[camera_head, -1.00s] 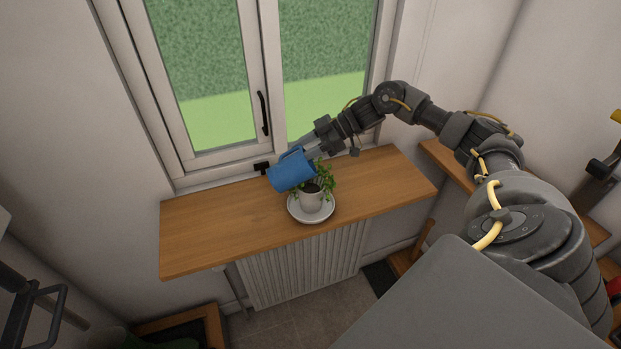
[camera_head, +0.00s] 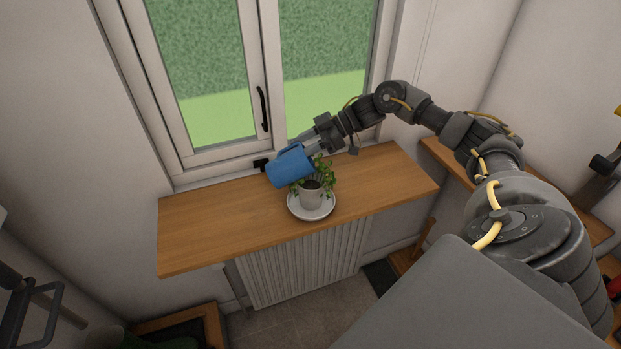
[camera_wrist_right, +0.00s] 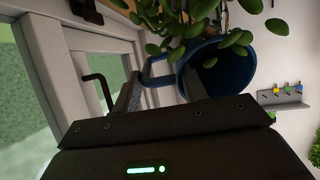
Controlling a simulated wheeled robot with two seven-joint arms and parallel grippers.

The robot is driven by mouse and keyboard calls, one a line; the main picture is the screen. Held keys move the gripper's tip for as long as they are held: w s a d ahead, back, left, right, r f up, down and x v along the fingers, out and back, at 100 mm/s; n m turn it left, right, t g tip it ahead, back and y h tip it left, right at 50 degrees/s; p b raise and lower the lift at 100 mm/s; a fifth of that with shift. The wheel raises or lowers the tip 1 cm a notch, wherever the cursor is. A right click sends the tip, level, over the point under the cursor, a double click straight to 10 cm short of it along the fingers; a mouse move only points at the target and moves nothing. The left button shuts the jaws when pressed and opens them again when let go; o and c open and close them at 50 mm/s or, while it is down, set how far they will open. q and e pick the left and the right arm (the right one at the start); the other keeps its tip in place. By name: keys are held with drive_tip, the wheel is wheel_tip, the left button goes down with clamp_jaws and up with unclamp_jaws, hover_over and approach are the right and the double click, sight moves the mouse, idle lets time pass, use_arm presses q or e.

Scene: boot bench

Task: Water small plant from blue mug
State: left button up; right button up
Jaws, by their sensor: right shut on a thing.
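The blue mug (camera_head: 289,166) is held up beside the small plant (camera_head: 325,177), at its upper left in the head view. The mug is tilted, and its open end also shows in the right wrist view (camera_wrist_right: 222,72) close to the plant's leaves (camera_wrist_right: 190,22). My right gripper (camera_head: 312,146) is shut on the mug, on its handle side. The plant stands in a pale pot (camera_head: 311,199) on a white saucer (camera_head: 298,211) on the wooden sill. No water stream is visible.
The wooden sill (camera_head: 215,224) is clear to the left and right of the saucer. A window with a black handle (camera_head: 263,109) is close behind the mug. A radiator (camera_head: 300,265) is below the sill.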

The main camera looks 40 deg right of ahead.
sight(280, 155)
drive_tip(key=shift+w+a+b, duration=0.25)
drive_tip(key=shift+w+b, duration=0.05)
drive_tip(key=shift+b, duration=0.1)
drive_tip(key=shift+r+p, duration=0.2)
drive_tip(key=shift+p, duration=0.15)
drive_tip(key=shift+w+a+r+g+h+p, duration=0.25)
drive_tip(key=shift+g+h+p, duration=0.2)
drive_tip(key=shift+h+p, duration=0.65)
drive_tip(key=shift+w+a+r+g+h+p, duration=0.1)
drive_tip(key=shift+a+r+g+h+p, duration=0.3)
drive_tip(key=shift+p, duration=1.2)
drive_tip(key=shift+w+a+r+g+h+p, duration=0.15)
drive_tip(key=shift+g+h+p, duration=0.4)
drive_tip(key=shift+h+p, duration=0.6)
drive_tip(key=shift+w+a, duration=0.1)
drive_tip(key=shift+a, duration=0.15)
drive_tip(key=shift+d+f, duration=0.1)
drive_tip(key=shift+d, duration=0.1)
drive_tip(key=shift+a, duration=0.15)
